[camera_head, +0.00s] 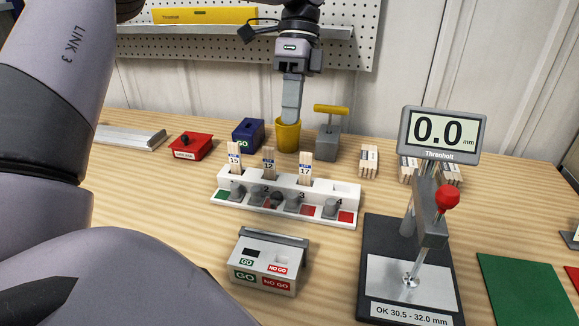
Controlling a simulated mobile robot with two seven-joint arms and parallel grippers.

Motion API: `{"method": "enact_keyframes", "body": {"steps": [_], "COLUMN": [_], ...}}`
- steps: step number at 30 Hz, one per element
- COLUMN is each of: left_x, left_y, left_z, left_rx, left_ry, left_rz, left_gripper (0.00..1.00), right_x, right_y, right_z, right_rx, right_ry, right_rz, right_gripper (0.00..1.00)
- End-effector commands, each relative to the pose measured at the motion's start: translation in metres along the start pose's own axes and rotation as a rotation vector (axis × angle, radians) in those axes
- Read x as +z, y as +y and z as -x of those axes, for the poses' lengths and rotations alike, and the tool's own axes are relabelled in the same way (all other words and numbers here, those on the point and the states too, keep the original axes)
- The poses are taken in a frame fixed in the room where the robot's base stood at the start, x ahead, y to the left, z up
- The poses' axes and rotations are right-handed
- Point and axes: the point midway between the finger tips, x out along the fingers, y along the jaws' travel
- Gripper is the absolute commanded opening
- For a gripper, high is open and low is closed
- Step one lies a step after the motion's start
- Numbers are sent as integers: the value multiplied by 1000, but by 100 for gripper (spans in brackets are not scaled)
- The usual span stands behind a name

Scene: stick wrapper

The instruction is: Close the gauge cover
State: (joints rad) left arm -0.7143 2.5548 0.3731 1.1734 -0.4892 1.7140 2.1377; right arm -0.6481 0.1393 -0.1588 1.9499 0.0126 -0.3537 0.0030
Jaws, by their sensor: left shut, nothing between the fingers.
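A light grey gauge box (268,268) marked GO and NO GO stands at the front middle of the table. A darker grey strip (275,237) runs along its back top edge; it looks like a raised cover, but I cannot be sure. A slot shows on the box's upper face. My left gripper (291,118) points down at the back of the table, well behind the gauge box. It is shut and empty, its fingertips overlapping the rim of a yellow cup (288,138) in the picture; I cannot tell whether they touch. My right gripper is not in view.
A measuring stand (412,270) reading 0.0 mm is right of the box. A red box (190,147), blue box (248,134) and yellow-handled press (328,145) stand behind. A green mat (525,285) lies right.

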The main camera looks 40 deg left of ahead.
Motion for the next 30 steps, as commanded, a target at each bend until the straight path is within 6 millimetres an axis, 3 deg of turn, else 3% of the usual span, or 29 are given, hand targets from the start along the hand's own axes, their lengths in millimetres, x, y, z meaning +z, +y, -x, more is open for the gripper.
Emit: {"method": "enact_keyframes", "body": {"steps": [8,16,30], "left_x": [1,1,0], "left_y": [1,2,36], "left_z": [-41,-96,-108], "left_rx": [5,7,-1], "left_ry": [0,1,3], "left_rz": [-1,-2,0], "left_gripper": [0,0,0], "right_x": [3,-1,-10], "right_y": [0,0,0], "right_z": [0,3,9], "right_rx": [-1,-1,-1], "right_ry": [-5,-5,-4], "right_rz": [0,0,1], "right_gripper": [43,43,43]}}
